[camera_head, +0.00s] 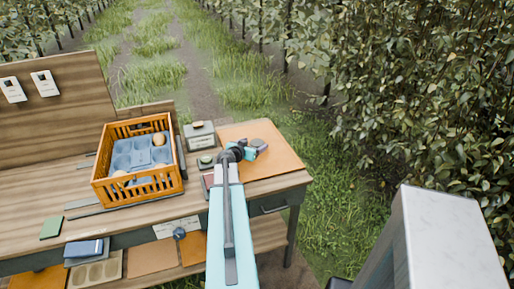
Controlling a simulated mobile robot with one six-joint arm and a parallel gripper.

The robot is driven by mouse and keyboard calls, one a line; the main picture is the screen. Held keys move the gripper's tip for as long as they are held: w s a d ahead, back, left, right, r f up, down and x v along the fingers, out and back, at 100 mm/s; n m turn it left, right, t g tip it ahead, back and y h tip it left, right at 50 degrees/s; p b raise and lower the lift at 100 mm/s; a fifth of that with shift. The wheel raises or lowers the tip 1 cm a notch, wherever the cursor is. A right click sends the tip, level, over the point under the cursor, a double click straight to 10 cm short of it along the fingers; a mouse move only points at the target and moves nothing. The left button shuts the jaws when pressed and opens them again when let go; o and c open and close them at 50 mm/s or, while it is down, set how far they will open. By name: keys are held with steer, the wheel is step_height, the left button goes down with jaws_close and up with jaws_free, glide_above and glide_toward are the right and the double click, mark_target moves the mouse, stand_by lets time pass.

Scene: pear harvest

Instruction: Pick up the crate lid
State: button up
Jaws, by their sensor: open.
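An orange slatted crate (108,180) stands on the wooden workbench, left of my arm. I cannot tell for certain which thing is the crate lid. A flat orange-brown panel (285,160) lies at the right end of the bench top, and a thin dark panel edge (181,158) shows along the crate's right side. My gripper (260,146) is open over the orange-brown panel. Its fingers are small here, and contact with the panel cannot be judged.
A small grey box (199,135) and a scale-like item (206,160) sit between crate and gripper. A green pad (51,228) lies at front left. A lower shelf holds blue books (84,250) and flat panels. Grass and a leafy hedge (440,90) are to the right.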

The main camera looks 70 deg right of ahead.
mark_target(254, 145)
steer(key=shift+d+f, duration=0.15)
steer(key=shift+d, duration=0.2)
stand_by(0.3)
steer(key=c, duration=1.4)
steer(key=shift+r, duration=0.2)
steer(key=shift+r+b, duration=0.95)
steer(key=shift+r, duration=3.95)
